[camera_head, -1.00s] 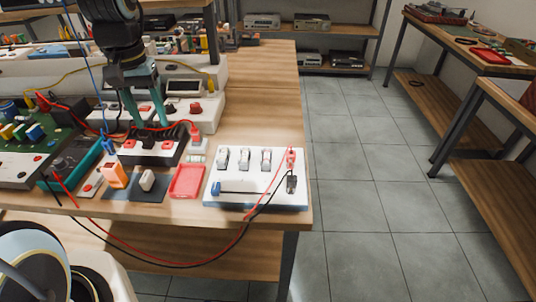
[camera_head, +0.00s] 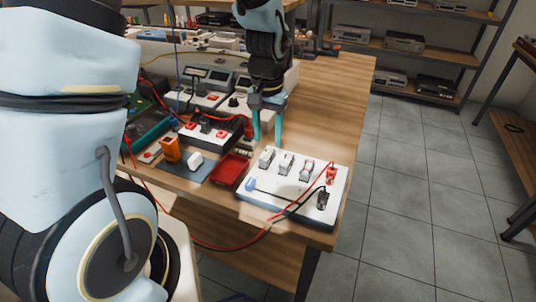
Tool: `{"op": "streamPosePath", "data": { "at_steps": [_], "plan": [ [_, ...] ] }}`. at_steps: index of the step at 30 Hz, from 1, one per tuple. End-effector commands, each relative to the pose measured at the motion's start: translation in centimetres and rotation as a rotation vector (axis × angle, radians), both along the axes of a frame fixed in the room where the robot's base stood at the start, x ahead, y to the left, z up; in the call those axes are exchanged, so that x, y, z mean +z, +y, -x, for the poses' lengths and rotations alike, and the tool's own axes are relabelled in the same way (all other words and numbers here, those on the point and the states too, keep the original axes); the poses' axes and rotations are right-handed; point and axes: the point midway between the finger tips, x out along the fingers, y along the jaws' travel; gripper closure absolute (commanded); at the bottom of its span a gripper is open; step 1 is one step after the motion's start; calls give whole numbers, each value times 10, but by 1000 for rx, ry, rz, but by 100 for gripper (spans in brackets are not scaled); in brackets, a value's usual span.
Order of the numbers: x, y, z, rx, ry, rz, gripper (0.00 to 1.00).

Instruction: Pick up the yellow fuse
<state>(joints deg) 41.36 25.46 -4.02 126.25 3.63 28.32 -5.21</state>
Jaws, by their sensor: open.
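I cannot pick out a yellow fuse for certain in the head view. My gripper (camera_head: 268,141) points down over the bench, with its two teal fingers apart and nothing seen between them. It is behind the white switch panel (camera_head: 270,208) and just right of the black block with red buttons (camera_head: 208,131). The small red tray (camera_head: 232,170) lies in front and to the left of the fingers. The fingers and wrist hide part of the bench behind them.
An orange block (camera_head: 171,149) and a white block (camera_head: 195,160) sit left of the red tray. Red and black leads run from the panel over the bench's front edge. Instruments crowd the back left. The bench right of my gripper (camera_head: 335,110) is clear.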

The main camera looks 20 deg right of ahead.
Motion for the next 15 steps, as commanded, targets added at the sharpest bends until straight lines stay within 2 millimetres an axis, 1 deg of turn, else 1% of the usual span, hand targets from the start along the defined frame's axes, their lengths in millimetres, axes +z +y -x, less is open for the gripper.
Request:
{"op": "streamPosePath", "data": {
  "at_steps": [9,15],
  "plan": [
    [-38,-1,1,-1,4,-3,46],
    [-46,-1,0,0,1,-1,46]
  ]
}}
